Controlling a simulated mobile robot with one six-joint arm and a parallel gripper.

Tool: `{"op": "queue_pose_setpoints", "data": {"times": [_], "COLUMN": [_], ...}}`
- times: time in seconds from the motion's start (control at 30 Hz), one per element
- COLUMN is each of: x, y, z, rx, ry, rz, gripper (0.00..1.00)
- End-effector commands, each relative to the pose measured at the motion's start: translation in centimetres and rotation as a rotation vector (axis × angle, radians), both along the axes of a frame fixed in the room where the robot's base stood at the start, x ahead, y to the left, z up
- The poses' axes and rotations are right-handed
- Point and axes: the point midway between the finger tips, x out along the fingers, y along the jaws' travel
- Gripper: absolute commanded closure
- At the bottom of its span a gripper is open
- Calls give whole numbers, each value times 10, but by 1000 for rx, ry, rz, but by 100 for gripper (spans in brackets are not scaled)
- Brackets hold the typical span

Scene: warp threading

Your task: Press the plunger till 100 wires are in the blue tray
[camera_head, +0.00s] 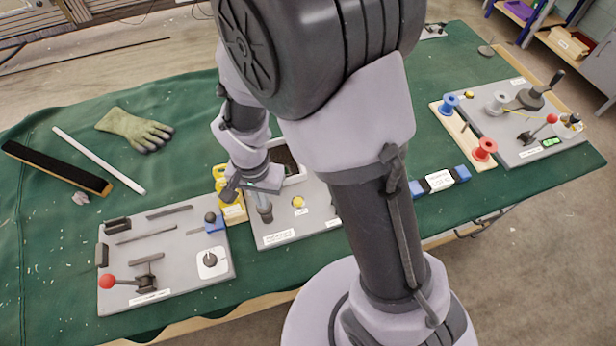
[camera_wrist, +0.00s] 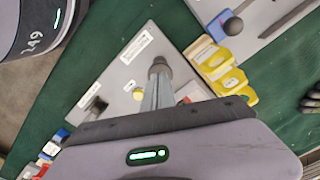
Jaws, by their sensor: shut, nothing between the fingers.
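My gripper (camera_head: 262,186) is shut and empty, pointing down over the middle grey board (camera_head: 268,238). A grey upright post with a dark top, which looks like the plunger (camera_head: 264,212), stands on that board directly below the fingers. In the wrist view the closed fingers (camera_wrist: 158,84) reach to the dark round top of the plunger (camera_wrist: 158,65); I cannot tell whether they touch it. No blue tray can be made out for certain, and no wires can be counted. My arm hides part of the middle board.
Yellow blocks (camera_head: 225,181) stand left of the plunger, close to my gripper. A yellow button (camera_head: 298,202) is to its right. The left board (camera_head: 125,260) carries a red-knobbed lever, and the right board (camera_head: 490,140) has spools. A glove (camera_head: 135,130) lies on the green cloth.

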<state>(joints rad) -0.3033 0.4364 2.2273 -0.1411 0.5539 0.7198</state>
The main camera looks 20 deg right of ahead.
Motion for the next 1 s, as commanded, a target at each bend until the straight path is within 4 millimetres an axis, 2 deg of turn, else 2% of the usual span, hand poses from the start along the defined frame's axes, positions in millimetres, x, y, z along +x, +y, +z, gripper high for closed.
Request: {"op": "queue_pose_setpoints", "data": {"times": [0.57, 0.83, 1.0], "x": [0, 0, 0], "y": [0, 0, 0], "z": [-25, -18, -2], "rx": [-1, 0, 0], "ry": [1, 0, -1], "rz": [0, 0, 0], "gripper": [100, 100, 100]}}
